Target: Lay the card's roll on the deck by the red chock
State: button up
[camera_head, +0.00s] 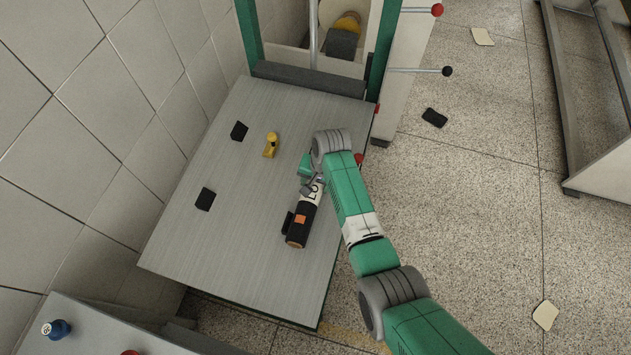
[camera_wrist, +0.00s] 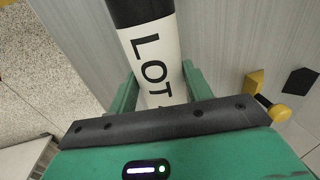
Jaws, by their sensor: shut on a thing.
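The roll (camera_head: 304,217) is a dark cylinder with an orange patch and a white band lettered "LO". It lies over the right part of the grey deck (camera_head: 215,245); I cannot tell whether it touches the deck. My gripper (camera_head: 312,185) is shut on its white band. In the wrist view the roll (camera_wrist: 150,50) shows "LOT" between the two green fingers of my gripper (camera_wrist: 158,88). A small red thing (camera_head: 358,160) shows beside my wrist, partly hidden; I cannot tell whether it is the red chock. I cannot make out the card.
Two black blocks (camera_head: 239,131) (camera_head: 205,199) stand on the left of the deck. A yellow piece (camera_head: 271,145) stands near the back middle. A dark block (camera_head: 288,222) sits close beside the roll's left side. The deck's front left is clear. A green-posted frame (camera_head: 383,50) rises behind.

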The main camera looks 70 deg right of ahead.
jog(key=shift+f, duration=0.3)
jog(key=o, duration=1.3)
jog(key=shift+o, duration=0.2)
jog(key=shift+r, duration=0.1)
jog(key=r, duration=0.2)
jog(key=s+r+p, duration=0.1)
jog(key=r, duration=0.2)
jog(key=r+p, duration=0.1)
jog(key=r, duration=0.1)
jog(key=shift+s+r, duration=0.2)
jog(key=shift+r, duration=0.1)
